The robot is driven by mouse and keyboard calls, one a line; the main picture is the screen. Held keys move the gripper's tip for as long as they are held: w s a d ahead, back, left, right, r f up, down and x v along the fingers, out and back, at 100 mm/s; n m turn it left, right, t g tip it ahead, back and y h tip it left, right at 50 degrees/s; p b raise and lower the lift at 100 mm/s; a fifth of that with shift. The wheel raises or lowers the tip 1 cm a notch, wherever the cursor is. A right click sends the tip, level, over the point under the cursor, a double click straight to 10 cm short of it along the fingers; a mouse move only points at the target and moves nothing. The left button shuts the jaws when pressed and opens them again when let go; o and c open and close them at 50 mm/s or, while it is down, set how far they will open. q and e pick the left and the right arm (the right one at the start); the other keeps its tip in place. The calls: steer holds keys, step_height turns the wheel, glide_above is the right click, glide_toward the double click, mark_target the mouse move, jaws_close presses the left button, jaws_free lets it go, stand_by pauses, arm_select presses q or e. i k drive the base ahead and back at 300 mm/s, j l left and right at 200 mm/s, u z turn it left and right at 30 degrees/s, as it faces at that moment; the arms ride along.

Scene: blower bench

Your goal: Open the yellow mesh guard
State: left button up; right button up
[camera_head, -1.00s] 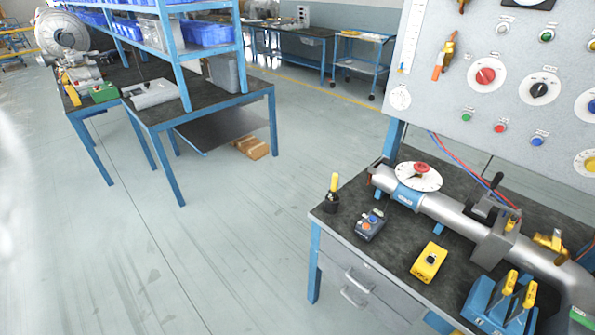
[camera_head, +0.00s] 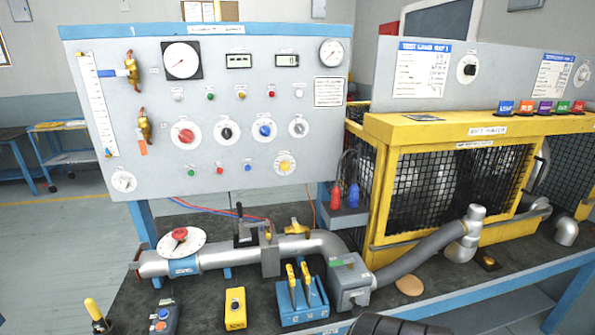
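The yellow mesh guard (camera_head: 376,190) stands on the right part of the bench, a yellow frame with black wire mesh panels. Its front panel sits flush in the frame and looks closed. A dark bar-like handle (camera_head: 539,170) shows near the right side of the front panel. Large light rounded shapes show dimly behind the mesh.
A grey pipe with a red-knobbed dial (camera_head: 180,241) runs along the bench to a grey box (camera_head: 349,279). A grey hose (camera_head: 420,256) rises before the guard. A blue stand (camera_head: 300,306) and yellow button box (camera_head: 235,308) sit in front. A control panel (camera_head: 222,140) stands behind.

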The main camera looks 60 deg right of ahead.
mark_target(393, 151)
steer(key=z, duration=3.1)
steer(key=i+l, duration=0.05)
